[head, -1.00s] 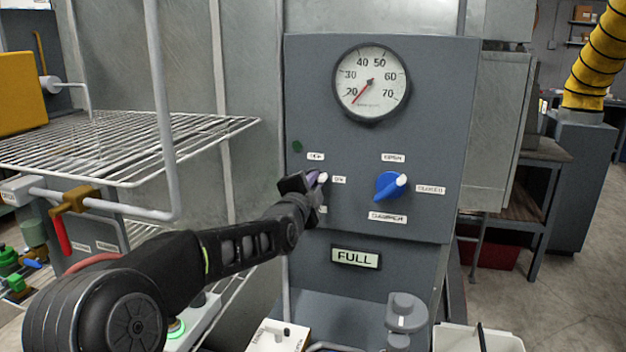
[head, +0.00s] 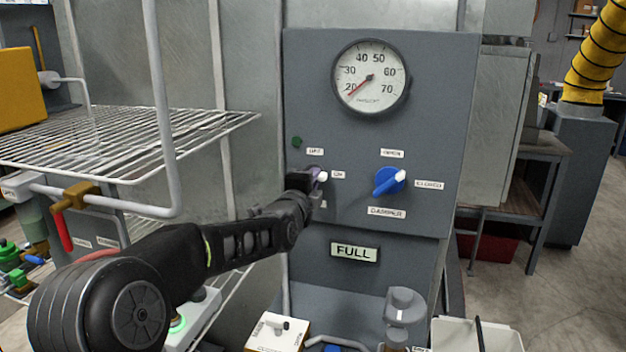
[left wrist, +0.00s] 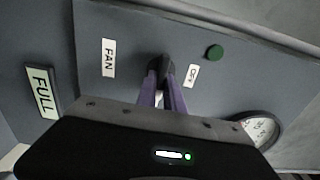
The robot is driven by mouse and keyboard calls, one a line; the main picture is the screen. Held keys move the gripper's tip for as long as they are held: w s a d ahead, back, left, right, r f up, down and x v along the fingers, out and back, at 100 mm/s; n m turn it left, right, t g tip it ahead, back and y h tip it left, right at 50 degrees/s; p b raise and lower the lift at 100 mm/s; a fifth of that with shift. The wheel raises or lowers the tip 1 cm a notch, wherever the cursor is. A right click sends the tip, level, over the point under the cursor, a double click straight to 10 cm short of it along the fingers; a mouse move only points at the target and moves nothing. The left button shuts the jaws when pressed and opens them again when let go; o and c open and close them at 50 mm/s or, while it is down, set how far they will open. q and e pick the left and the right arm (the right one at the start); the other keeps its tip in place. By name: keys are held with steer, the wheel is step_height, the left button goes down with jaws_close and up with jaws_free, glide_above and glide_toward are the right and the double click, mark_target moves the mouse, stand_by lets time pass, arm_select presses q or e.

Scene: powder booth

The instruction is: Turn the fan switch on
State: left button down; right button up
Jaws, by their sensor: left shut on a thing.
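The fan switch (head: 322,176) is a small knob on the grey panel (head: 440,120), mostly hidden by my gripper; a white part shows toward the ON label (head: 338,174). An OFF label (head: 315,152) sits above it. My left gripper (head: 314,181) is shut on it. In the left wrist view the purple fingers (left wrist: 163,92) close on the dark switch body (left wrist: 165,69), between the FAN label (left wrist: 108,57) and the OFF label. Its exact angle is hard to tell. My right gripper is not in view.
A blue damper knob (head: 388,182) sits right of the switch. A dial gauge (head: 371,77) is above, and a dark green lamp (head: 296,142) is near OFF. A wire rack (head: 120,140) stands left of the panel. A FULL sign (head: 354,252) is below.

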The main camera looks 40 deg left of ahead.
arm_select(q)
steer(key=c, duration=1.5)
jaws_free()
steer(key=shift+o, duration=0.2)
steer(key=shift+s, duration=0.15)
steer(key=b+v, duration=0.1)
steer(key=v, duration=0.6)
steer(key=shift+s+d, duration=0.15)
steer(key=shift+s, duration=0.1)
